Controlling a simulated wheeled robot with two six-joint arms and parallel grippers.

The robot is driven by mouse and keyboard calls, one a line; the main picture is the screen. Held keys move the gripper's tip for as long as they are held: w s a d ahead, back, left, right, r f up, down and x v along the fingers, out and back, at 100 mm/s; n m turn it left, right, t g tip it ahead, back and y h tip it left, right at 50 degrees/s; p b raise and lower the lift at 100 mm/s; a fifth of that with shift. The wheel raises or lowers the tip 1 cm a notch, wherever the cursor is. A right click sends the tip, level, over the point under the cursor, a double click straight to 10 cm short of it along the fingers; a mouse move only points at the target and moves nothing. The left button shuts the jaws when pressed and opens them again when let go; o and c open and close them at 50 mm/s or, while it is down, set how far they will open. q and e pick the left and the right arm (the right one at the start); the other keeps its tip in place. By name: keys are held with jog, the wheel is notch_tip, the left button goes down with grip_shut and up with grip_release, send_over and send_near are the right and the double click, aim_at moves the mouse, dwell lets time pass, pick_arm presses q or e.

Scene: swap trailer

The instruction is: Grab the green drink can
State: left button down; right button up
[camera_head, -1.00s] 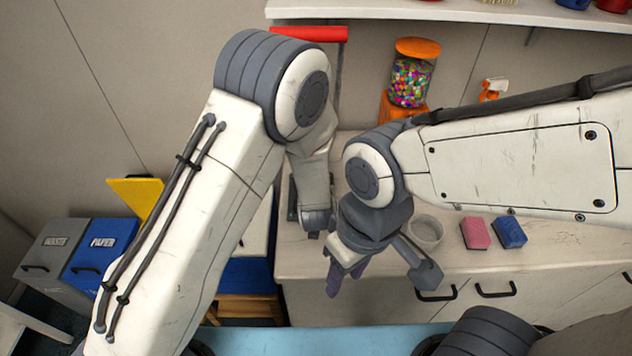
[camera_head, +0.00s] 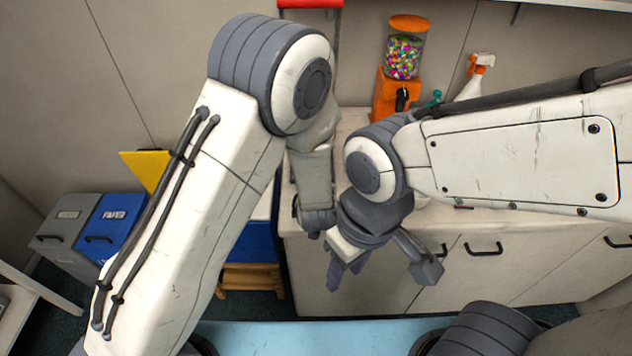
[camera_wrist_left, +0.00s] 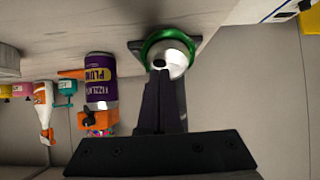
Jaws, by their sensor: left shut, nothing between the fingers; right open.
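In the left wrist view, a round silver face with a green rim (camera_wrist_left: 150,47) looks like the end of the green drink can. Its body is mostly hidden. My left gripper (camera_wrist_left: 168,75) is shut and empty, its dark fingers reaching up to the near side of the green-rimmed end. I cannot tell whether they touch it. In the head view my left gripper is hidden and the green can does not show. My right gripper (camera_head: 346,272) hangs open and empty in front of the counter.
A purple plum can (camera_wrist_left: 101,85) stands close left of the green-rimmed end. An orange gumball machine (camera_head: 396,95) and a spray bottle (camera_head: 472,83) stand on the counter (camera_head: 352,122). Grey (camera_head: 62,240) and blue (camera_head: 105,222) bins stand at the left.

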pick_arm(q)
jog(key=shift+w+f, duration=0.15)
jog(key=shift+w, duration=0.1)
jog(key=shift+s, duration=0.1)
pick_arm(e)
jog(key=shift+w+f, duration=0.1)
jog(key=shift+w, duration=0.05)
dwell(0.3)
pick_arm(q)
jog(key=shift+r, duration=0.2)
